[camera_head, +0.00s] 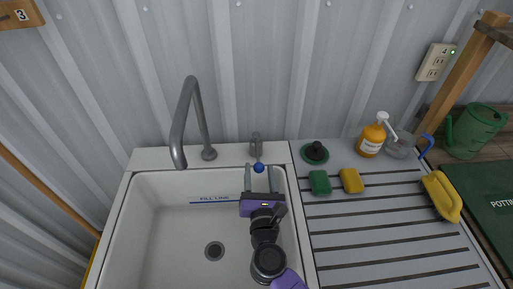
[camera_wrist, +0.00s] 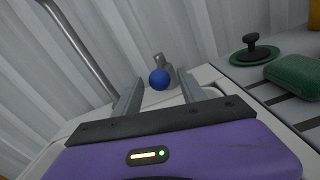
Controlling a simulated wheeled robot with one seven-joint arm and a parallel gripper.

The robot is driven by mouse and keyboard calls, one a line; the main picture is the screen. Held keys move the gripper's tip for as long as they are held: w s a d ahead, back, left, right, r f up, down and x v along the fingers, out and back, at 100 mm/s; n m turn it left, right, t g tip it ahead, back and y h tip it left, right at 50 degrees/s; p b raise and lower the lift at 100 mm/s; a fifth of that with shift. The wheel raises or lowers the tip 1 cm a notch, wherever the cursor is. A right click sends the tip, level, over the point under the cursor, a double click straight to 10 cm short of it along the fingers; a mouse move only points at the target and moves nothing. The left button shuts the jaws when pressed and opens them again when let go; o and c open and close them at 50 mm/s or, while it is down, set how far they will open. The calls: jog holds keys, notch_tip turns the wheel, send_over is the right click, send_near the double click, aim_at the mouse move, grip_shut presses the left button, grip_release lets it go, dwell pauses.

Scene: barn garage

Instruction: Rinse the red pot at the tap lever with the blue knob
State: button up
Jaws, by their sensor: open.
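The tap lever (camera_head: 256,148) stands at the sink's back rim, with its blue knob (camera_head: 258,168) at the near end. The blue knob (camera_wrist: 160,80) also shows in the wrist view, in the gap between the fingers near their tips. My gripper (camera_head: 260,177) is open over the back of the sink, with a finger on either side of the knob. I cannot tell whether either finger touches it. The grey curved spout (camera_head: 182,125) rises left of the lever and hangs over the basin. No red pot shows in either view.
The white sink (camera_head: 165,235) has a blue fill line and a drain (camera_head: 214,251). To the right, the ribbed drainboard (camera_head: 370,235) holds a dark green plug (camera_head: 315,153), green sponge (camera_head: 320,182), yellow sponge (camera_head: 351,180), orange bottle (camera_head: 371,140) and yellow object (camera_head: 441,196). A metal wall stands behind.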

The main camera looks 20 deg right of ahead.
aim_at(257, 151)
jog(key=shift+w+r, duration=0.2)
jog(key=shift+w, duration=0.1)
jog(key=x, duration=0.7)
jog(key=shift+s+d+f+p, duration=0.1)
jog(key=shift+p, duration=0.2)
grip_shut()
dwell(0.9)
